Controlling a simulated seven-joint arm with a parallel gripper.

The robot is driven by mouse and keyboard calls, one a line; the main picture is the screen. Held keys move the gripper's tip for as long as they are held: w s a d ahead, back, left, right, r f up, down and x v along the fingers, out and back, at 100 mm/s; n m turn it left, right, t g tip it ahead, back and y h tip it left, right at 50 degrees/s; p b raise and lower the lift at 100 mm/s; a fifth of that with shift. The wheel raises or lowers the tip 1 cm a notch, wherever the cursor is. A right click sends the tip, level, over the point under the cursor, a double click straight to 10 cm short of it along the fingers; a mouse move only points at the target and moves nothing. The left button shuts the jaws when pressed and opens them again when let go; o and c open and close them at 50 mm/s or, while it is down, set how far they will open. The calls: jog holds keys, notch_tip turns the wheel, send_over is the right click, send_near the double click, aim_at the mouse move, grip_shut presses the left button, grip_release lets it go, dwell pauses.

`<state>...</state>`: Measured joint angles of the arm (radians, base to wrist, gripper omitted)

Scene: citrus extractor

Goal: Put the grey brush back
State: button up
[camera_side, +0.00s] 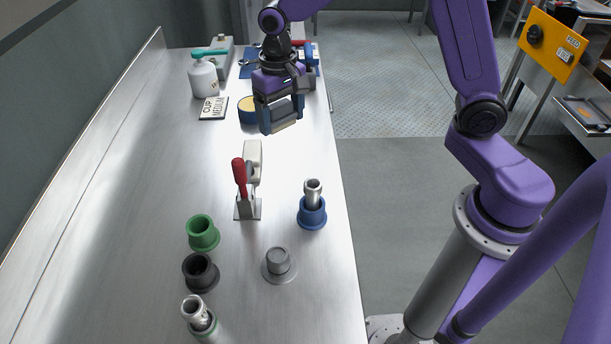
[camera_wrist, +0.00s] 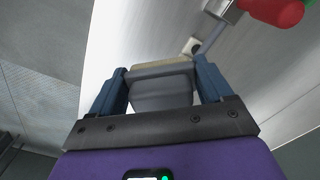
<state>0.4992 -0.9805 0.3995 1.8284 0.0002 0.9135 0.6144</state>
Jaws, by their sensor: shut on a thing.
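My gripper (camera_side: 283,117) is above the metal bench, towards its far end. It is shut on the grey brush (camera_side: 287,122), a grey block with a tan edge along its lower side. In the wrist view, the grey brush (camera_wrist: 160,93) sits between the two blue fingers of my gripper (camera_wrist: 163,80), and the fingers touch its sides. The brush appears held clear of the bench. I cannot tell which spot on the bench belongs to the brush.
The bench's left strip is clear.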

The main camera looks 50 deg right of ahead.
jog(key=s+d+n, duration=0.3)
jog(key=s+n, duration=0.2)
jog(key=s, duration=0.4)
jog(key=s+d+f+n, duration=0.1)
jog(key=s+n, duration=0.4)
jog(key=s, duration=0.5)
jog(key=shift+d+n, duration=0.3)
jog(key=shift+d, duration=0.6)
jog(key=shift+w+f, duration=0.1)
jog(key=shift+w, duration=0.05)
jog(key=w+f, duration=0.3)
jog(key=w, duration=0.1)
jog(key=w+a+f, duration=0.1)
jog(key=w+f, duration=0.2)
jog(key=w, duration=0.1)
jog(key=w+a+f, duration=0.1)
jog(key=w+f, duration=0.2)
jog(key=w, duration=0.1)
jog(key=shift+w+a, duration=0.2)
jog(key=shift+w, duration=0.2)
jog(key=f, duration=0.2)
jog(key=shift+w+f, duration=0.3)
jog(key=shift+w, duration=0.1)
jog(key=shift+a+f, duration=0.1)
jog(key=shift+f, duration=0.35)
jog(key=shift+f, duration=0.2)
